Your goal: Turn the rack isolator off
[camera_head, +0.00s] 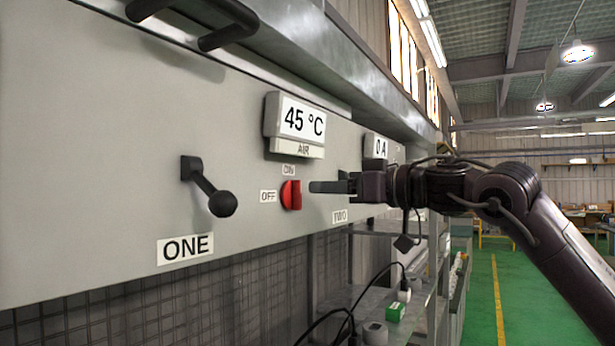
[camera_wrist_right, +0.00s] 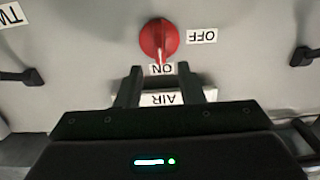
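The red rotary knob (camera_head: 290,195) is on the grey panel, with an ON label (camera_head: 288,170) above it and an OFF label (camera_head: 268,196) to its left. In the right wrist view, which is upside down, the knob (camera_wrist_right: 159,40) has its ridge pointing at the ON label (camera_wrist_right: 161,69). My right gripper (camera_head: 312,187) is just right of the knob in the head view. In the wrist view its two fingers (camera_wrist_right: 161,75) are spread with nothing between them, short of the knob. I cannot tell the exact gap to the panel. My left gripper is not in view.
A black lever with a ball end (camera_head: 221,203) sticks out left of the knob, above the ONE label (camera_head: 185,248). A 45 °C display box (camera_head: 297,124) juts out above the knob. Dark bars (camera_head: 228,35) project at the top left. Shelving (camera_head: 385,290) stands below right.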

